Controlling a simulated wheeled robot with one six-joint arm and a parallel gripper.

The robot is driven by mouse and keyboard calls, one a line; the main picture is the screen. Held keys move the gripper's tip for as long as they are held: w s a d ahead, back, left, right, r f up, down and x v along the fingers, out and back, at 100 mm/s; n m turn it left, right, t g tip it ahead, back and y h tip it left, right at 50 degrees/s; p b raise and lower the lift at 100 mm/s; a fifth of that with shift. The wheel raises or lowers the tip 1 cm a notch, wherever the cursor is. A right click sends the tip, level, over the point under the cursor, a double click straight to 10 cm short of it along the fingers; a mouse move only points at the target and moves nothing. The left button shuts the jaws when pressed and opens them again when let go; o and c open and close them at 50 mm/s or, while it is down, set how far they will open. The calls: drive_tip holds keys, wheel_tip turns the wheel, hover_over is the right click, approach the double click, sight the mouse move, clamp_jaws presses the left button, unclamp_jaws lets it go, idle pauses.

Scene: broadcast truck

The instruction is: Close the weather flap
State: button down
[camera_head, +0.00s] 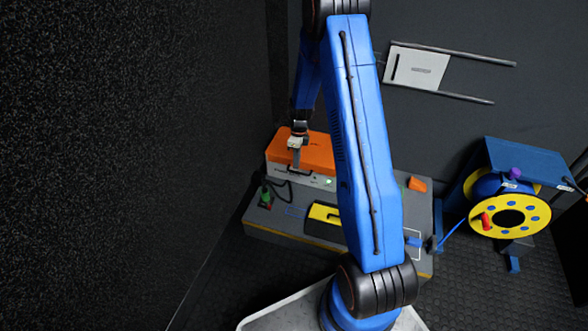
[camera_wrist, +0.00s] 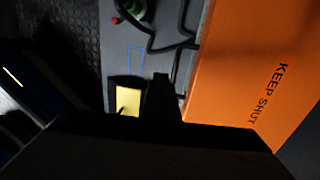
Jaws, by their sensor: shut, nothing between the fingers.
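The orange panel marked KEEP SHUT (camera_wrist: 240,70), which looks like the weather flap, fills the right of the wrist view. In the head view the orange panel (camera_head: 319,150) tops a low unit, with a pale front face (camera_head: 318,181) showing below it. Its exact angle is hard to tell. My gripper (camera_head: 295,168) is shut and empty, pointing down at the unit's front by the orange panel's left part. In the wrist view its dark fingers (camera_wrist: 160,92) are left of the orange panel. Whether they touch it is unclear.
The unit sits on a grey case (camera_head: 290,222) with a yellow plate (camera_head: 324,213) in a black surround. A dark cable (camera_head: 275,187) with a green connector (camera_head: 265,197) lies at left. A yellow-and-blue cable reel (camera_head: 509,216) stands right. A dark wall is close on the left.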

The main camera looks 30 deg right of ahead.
wheel_tip(320, 180, up, 9)
drive_tip(key=s+a, duration=0.1)
drive_tip(key=shift+f, duration=0.2)
drive_tip(key=shift+s+r, duration=0.1)
drive_tip(key=s+a+r+n+t, duration=0.1)
drive_tip(key=s+a+r+n, duration=0.1)
drive_tip(key=s+r+n, duration=0.45)
drive_tip(key=s+a+r+n+t, duration=0.1)
drive_tip(key=s+a+r+n, duration=0.2)
drive_tip(key=r, duration=0.7)
drive_tip(key=s+a+r+n+t, duration=0.1)
drive_tip(key=s+a+r+n, duration=0.1)
drive_tip(key=s+r+n, duration=0.35)
drive_tip(key=s+a+r+n+t, duration=0.1)
drive_tip(key=s+r+n, duration=0.2)
drive_tip(key=s, duration=0.4)
drive_tip(key=s+a+r+n+t, duration=0.1)
drive_tip(key=s+r+n, duration=0.2)
drive_tip(key=s+n, duration=0.2)
drive_tip(key=s+a+r+n+h, duration=0.1)
drive_tip(key=s+r+n, duration=0.2)
drive_tip(key=s, duration=0.8)
drive_tip(key=shift+a+r+n+t, duration=0.3)
drive_tip(key=shift+a+n+t, duration=0.1)
drive_tip(key=shift+n, duration=0.1)
